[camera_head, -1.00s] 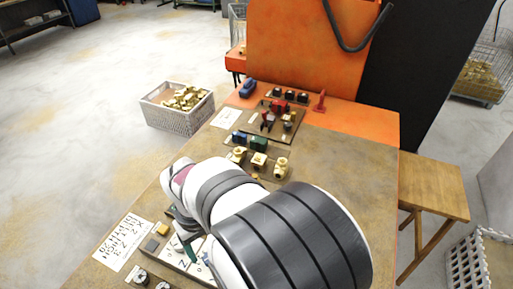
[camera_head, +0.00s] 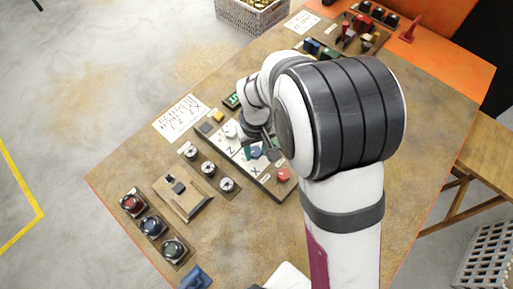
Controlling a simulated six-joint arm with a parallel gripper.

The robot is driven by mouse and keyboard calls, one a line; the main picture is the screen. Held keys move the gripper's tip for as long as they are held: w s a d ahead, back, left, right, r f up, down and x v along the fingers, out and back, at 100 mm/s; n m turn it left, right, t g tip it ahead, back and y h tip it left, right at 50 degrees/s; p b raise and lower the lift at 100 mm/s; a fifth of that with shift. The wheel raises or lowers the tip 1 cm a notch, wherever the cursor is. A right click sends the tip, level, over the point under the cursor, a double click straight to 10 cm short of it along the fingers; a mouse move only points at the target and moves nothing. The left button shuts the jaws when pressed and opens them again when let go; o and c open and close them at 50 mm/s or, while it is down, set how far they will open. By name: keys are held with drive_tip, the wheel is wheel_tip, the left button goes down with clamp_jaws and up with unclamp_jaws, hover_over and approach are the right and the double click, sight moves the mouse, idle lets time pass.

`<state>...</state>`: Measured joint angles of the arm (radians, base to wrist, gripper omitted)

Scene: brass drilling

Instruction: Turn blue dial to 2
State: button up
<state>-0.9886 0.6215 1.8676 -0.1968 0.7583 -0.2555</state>
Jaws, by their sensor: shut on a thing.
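A row of three round dials stands at the lower left: a red dial (camera_head: 131,203), a blue dial (camera_head: 151,226) and a green dial (camera_head: 173,249). The number at the blue dial is too small to read. My gripper (camera_head: 266,150) is low over the lettered panel (camera_head: 240,153), up and to the right of the blue dial and well apart from it. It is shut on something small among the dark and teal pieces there. My arm partly hides it, and I cannot tell which piece it holds.
A wooden block with a switch (camera_head: 182,192) and a row of white knobs (camera_head: 209,168) lie between the dials and the panel. A red button (camera_head: 284,174) sits at the panel's right end. A blue object (camera_head: 195,279) lies below the dials. The table's right side is largely clear.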

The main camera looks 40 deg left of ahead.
sight(253, 153)
drive_tip(key=shift+m, duration=0.3)
clamp_jaws()
drive_tip(key=m, duration=0.5)
drive_tip(key=shift+s+a+m, duration=0.15)
drive_tip(key=shift+m, duration=0.15)
drive_tip(key=m, duration=0.5)
drive_tip(key=shift+a, duration=0.2)
drive_tip(key=shift+m, duration=0.4)
drive_tip(key=o, duration=1.1)
unclamp_jaws()
drive_tip(key=shift+r, duration=0.1)
wheel_tip(253, 153, up, 16)
drive_tip(key=shift+f, duration=0.15)
